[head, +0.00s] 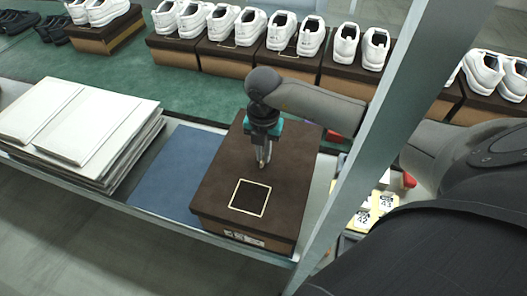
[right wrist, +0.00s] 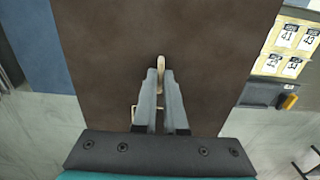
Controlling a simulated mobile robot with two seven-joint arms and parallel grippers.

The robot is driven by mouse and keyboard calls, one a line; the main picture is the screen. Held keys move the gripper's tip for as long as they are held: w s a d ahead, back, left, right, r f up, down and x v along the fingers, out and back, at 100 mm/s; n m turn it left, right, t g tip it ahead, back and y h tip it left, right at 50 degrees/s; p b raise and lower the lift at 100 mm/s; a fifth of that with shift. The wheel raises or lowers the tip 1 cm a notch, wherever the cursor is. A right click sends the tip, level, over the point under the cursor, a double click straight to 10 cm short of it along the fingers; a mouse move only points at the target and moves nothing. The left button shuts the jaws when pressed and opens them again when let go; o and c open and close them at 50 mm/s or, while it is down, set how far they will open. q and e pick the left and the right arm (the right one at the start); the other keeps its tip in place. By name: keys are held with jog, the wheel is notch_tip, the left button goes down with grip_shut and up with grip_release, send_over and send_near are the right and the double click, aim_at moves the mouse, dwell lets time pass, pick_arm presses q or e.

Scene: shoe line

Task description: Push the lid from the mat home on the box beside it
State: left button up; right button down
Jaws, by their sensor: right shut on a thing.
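The dark brown lid (head: 288,180), with a pale square outline on its top, lies over the brown box (head: 279,245) to the right of the blue mat (head: 163,170). The mat is bare. The lid looks roughly level; whether it is fully down cannot be told. My right gripper (head: 262,165) points down at the middle of the lid. In the right wrist view its fingers (right wrist: 160,88) are closed on a small pale tab on the lid (right wrist: 110,60). My left gripper is not in view.
A stack of white boards (head: 85,125) stands left of the mat. Shoes on brown boxes (head: 225,60) line the green belt (head: 110,75) behind. A grey post (head: 385,110) rises right of the box.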

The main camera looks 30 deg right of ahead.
jog(key=shift+f+b, duration=0.45)
jog(key=shift+f, duration=0.2)
jog(key=c, duration=0.9)
grip_release()
notch_tip(320, 180, up, 15)
jog(key=p, duration=0.1)
jog(key=shift+r, duration=0.2)
